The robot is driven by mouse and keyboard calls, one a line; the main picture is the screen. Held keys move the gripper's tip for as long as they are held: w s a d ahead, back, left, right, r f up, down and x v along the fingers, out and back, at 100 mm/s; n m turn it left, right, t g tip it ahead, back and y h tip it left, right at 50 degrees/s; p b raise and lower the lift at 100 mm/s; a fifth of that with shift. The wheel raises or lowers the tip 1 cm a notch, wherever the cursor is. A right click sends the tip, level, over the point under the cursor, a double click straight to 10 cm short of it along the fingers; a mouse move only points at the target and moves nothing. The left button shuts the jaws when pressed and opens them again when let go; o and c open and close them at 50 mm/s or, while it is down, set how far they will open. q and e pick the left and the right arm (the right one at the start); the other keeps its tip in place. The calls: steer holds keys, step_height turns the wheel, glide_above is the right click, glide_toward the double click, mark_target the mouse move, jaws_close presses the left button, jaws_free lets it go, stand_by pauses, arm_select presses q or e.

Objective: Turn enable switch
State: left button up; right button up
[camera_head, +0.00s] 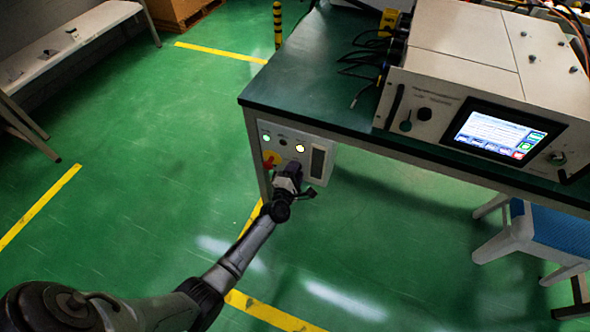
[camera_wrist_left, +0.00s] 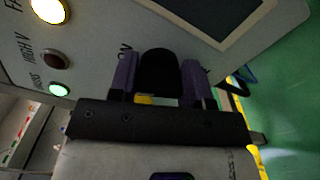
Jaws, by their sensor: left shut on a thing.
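The white control panel (camera_head: 318,161) hangs under the left end of the green table. In the left wrist view a black knob (camera_wrist_left: 160,72), which appears to be the switch, stands out from this panel. My left gripper (camera_head: 290,172) is at the lower part of the panel. In the left wrist view its two purple-grey fingers (camera_wrist_left: 160,80) are on either side of the knob, shut on it. In the head view my gripper hides the knob. The lettering beside it is mostly covered. My right gripper is not in view.
The table (camera_head: 310,75) overhangs the panel and carries a white generator with a lit screen (camera_head: 497,132). A blue-seated stool (camera_head: 555,228) stands at right.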

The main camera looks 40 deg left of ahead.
arm_select(q)
steer(key=shift+f+m, duration=0.1)
steer(key=shift+m, duration=0.5)
steer(key=o, duration=0.9)
steer(key=shift+s+d+p, duration=0.1)
steer(key=shift+s+p, duration=0.1)
steer(key=shift+p, duration=0.15)
steer(key=p+v, duration=0.4)
steer(key=v, duration=0.9)
steer(key=shift+s, duration=0.25)
